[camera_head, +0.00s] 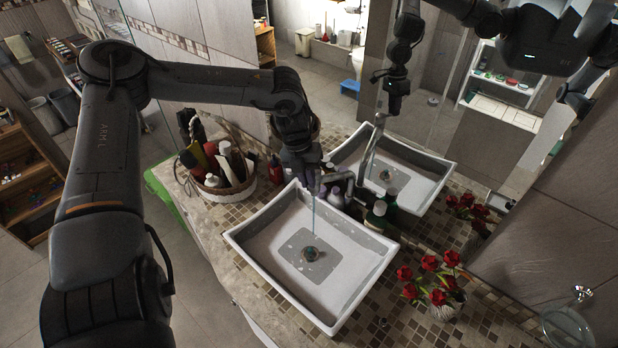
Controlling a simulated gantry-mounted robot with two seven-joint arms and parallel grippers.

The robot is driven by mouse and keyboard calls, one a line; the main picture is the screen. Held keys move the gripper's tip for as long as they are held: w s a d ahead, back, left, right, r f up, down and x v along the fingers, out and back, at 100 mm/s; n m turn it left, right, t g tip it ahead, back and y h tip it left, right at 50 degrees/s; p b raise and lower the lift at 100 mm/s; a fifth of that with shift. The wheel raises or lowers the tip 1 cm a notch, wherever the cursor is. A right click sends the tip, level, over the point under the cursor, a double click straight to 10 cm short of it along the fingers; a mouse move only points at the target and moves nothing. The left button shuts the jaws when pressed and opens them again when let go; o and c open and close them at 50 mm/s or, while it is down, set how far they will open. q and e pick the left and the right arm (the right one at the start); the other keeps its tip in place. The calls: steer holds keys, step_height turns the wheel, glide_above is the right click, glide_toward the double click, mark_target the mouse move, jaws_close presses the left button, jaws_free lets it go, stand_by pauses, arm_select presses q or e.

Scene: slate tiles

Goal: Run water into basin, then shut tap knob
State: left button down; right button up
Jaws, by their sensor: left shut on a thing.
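The white rectangular basin (376,262) stands on the mosaic counter, with a drain (311,253) in its grey bottom. A thin, pale stream of water (314,212) falls from near the spout towards the drain. My left gripper (309,177) reaches down from the left to the tap and is shut on its knob. The fingers and wrist largely hide the knob. My right gripper is not in view.
A wicker basket of bottles (238,189) stands left of the basin. Small bottles (378,215) stand behind it, beside the tap. Red flowers in a vase (443,306) stand to the right. A mirror behind reflects the basin (428,187) and my arm.

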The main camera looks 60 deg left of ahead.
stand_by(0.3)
arm_select(q)
steer(key=c, duration=1.2)
jaws_free()
steer(key=shift+r, duration=0.1)
steer(key=shift+s+a+r+b, duration=0.2)
steer(key=shift+s+r+b, duration=0.1)
steer(key=shift+r, duration=1.45)
steer(key=shift+s+a+r+b, duration=0.2)
steer(key=shift+s+a+r, duration=0.05)
steer(key=shift+r, duration=1.5)
steer(key=shift+s+a+r+b, duration=0.2)
steer(key=shift+s+r+b, duration=0.1)
steer(key=shift+r, duration=1.45)
